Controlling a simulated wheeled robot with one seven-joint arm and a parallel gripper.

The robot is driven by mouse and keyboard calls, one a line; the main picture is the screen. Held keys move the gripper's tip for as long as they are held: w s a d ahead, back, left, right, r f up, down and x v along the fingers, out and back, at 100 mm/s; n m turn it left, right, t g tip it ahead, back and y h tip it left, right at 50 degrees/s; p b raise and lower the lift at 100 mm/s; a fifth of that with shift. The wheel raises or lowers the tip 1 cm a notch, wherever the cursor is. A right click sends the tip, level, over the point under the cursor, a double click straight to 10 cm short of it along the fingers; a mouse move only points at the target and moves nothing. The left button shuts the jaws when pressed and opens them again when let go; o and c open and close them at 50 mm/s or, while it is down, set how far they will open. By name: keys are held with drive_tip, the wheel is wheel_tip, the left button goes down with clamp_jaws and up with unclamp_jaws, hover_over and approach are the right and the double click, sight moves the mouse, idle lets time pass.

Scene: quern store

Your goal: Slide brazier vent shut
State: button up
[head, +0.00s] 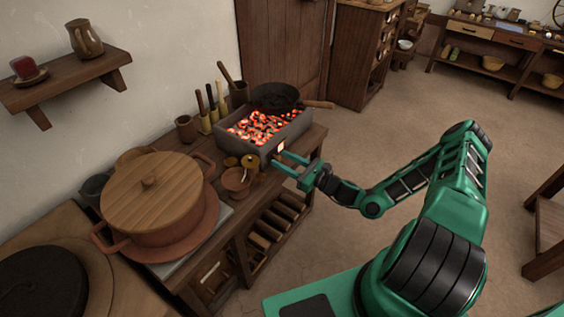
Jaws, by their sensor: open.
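The brazier (232,139) is a grey box full of glowing coals (256,126) on the wooden bench. A small bright opening (281,147) shows low on its front side; it looks like the vent, and any sliding cover is too small to make out. My gripper (280,162) is open, with its two teal fingers reaching left toward the brazier's front, just below and beside the bright opening. I cannot tell whether a finger touches the brazier. Nothing shows between the fingers.
A black pan (275,97) sits on the brazier's far end, its handle sticking out right. A small clay cup (236,181) and jars (250,164) stand left of my gripper. A large lidded pot (152,192) fills the bench's near end. The floor (350,262) is clear.

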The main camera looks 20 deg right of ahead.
clamp_jaws()
drive_tip(key=shift+w+d, duration=0.8)
drive_tip(key=shift+d, duration=0.35)
drive_tip(key=shift+w+d, duration=0.8)
drive_tip(key=shift+d, duration=0.3)
drive_tip(key=shift+c, duration=0.4)
unclamp_jaws()
drive_tip(key=shift+d, duration=0.1)
drive_tip(key=shift+o, duration=0.4)
drive_tip(key=v, duration=1)
drive_tip(key=shift+s+d, duration=0.15)
drive_tip(key=shift+s, duration=0.15)
